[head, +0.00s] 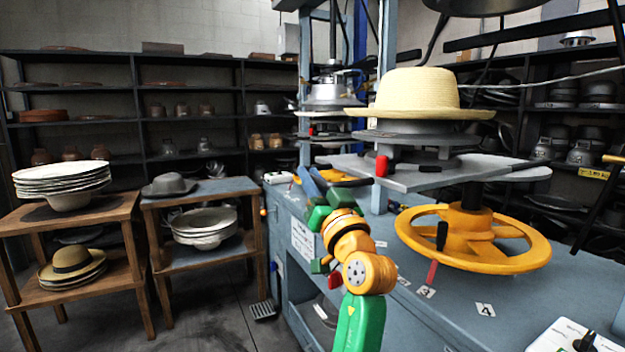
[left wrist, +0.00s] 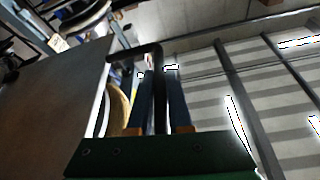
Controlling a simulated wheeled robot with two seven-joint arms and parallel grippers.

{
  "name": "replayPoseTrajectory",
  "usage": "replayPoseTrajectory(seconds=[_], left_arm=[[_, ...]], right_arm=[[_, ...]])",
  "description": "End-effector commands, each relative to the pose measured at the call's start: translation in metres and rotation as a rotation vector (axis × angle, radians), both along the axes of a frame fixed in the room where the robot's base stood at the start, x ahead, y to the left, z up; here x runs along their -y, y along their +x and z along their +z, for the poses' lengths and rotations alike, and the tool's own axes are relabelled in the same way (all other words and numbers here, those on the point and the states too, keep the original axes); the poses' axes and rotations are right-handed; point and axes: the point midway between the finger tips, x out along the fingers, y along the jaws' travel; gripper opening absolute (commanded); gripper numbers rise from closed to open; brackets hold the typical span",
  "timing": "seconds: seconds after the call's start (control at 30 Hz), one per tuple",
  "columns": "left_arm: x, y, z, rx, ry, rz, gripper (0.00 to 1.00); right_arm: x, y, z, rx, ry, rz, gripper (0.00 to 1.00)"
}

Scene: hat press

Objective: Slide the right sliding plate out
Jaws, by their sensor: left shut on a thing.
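The right sliding plate (head: 475,176) is a flat grey plate on the press, above the yellow handwheel (head: 520,246). A straw hat (head: 418,92) sits on a grey form (head: 415,134) over it. My left gripper (head: 316,180) is at the plate's left side, its arm rising from the bottom middle. In the left wrist view a black bar handle (left wrist: 135,53) runs down between the two blue-grey fingers (left wrist: 161,95), which are shut on it. Where the handle joins the plate is hard to make out. My right gripper is out of view.
The blue-grey bench (head: 395,325) carries number labels and a red-tipped lever near the handwheel. A second press station (head: 332,92) stands behind on the left.

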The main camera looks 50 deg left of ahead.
Motion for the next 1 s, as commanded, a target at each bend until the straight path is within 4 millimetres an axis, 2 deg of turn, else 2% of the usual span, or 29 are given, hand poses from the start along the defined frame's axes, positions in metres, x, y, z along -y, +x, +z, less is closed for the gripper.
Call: replayPoseTrajectory(seconds=[0.03,0.07,0.13,0.17,0.47,0.73,0.83,1.0], left_arm=[[0.0,-0.001,0.001,0.002,0.001,0.003,0.0],[0.0,-0.001,0.001,0.002,0.001,0.003,0.25],[0.0,-0.001,0.001,0.002,0.001,0.003,0.44],[0.0,-0.001,0.0,0.002,0.001,0.003,0.47],[0.003,-0.001,-0.003,0.0,0.001,0.0,0.47],[0.049,-0.019,-0.025,0.002,0.0,-0.001,0.47],[0.058,-0.023,-0.028,0.0,0.0,0.001,0.47],[0.061,-0.025,-0.026,0.001,0.0,0.003,0.47]], right_arm=[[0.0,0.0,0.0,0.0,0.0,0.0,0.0],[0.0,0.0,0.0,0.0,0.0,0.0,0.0],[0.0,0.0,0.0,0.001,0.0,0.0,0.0],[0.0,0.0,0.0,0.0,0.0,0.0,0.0],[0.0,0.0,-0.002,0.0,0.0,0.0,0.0],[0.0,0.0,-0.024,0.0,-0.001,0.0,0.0],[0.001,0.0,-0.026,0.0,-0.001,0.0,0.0],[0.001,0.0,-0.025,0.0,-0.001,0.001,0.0]])
